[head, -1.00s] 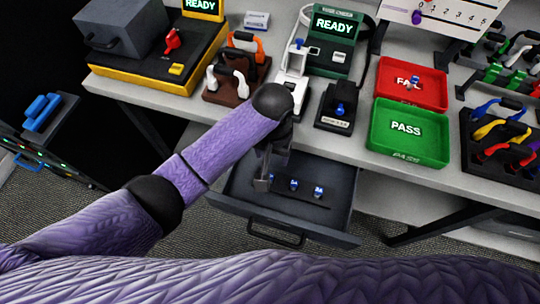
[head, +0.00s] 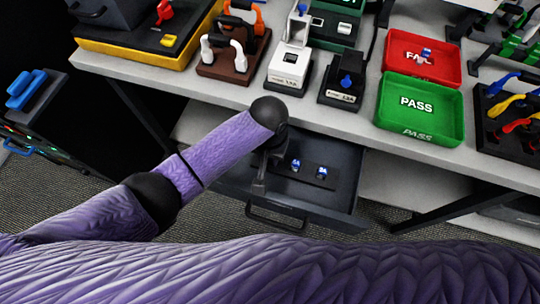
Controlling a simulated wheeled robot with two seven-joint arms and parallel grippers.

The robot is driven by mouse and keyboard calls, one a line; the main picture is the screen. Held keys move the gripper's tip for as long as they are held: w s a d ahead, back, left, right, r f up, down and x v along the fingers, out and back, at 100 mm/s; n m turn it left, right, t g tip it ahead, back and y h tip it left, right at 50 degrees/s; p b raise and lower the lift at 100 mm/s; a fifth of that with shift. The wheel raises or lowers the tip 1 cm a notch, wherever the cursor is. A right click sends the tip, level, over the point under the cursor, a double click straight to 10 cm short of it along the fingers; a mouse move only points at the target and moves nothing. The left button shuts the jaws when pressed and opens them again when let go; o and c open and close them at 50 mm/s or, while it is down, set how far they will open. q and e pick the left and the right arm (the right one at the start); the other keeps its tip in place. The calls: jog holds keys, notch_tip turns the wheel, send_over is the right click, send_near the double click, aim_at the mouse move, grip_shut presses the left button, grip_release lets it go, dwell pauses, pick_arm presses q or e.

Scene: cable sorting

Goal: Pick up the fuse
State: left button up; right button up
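Two small blue-and-white fuses stand in a dark strip inside the open drawer (head: 340,195), a left one (head: 295,165) and a right one (head: 322,172). My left gripper (head: 259,187) points down over the drawer's left part, left of both fuses. Its fingers are small and partly hidden by my wrist, so I cannot tell whether they are open or hold anything. The strip's left end is hidden behind it. Another blue piece (head: 347,81) sits on a black labelled block on the bench. My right gripper is not in view.
A white device (head: 290,67) stands on the bench left of the black block. A red FAIL tray (head: 447,72) holding a small blue-and-white item and a green PASS tray (head: 450,125) lie to the right. The drawer handle (head: 277,219) faces me.

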pick_arm(q)
grip_shut()
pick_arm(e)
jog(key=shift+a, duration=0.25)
pick_arm(q)
jog(key=shift+r, duration=0.4)
notch_tip(320, 180, up, 9)
jog(key=p, duration=0.5)
jog(key=shift+r, duration=0.2)
notch_tip(320, 180, up, 3)
jog(key=p, duration=0.4)
jog(key=shift+f+p, duration=0.1)
jog(key=shift+p, duration=0.2)
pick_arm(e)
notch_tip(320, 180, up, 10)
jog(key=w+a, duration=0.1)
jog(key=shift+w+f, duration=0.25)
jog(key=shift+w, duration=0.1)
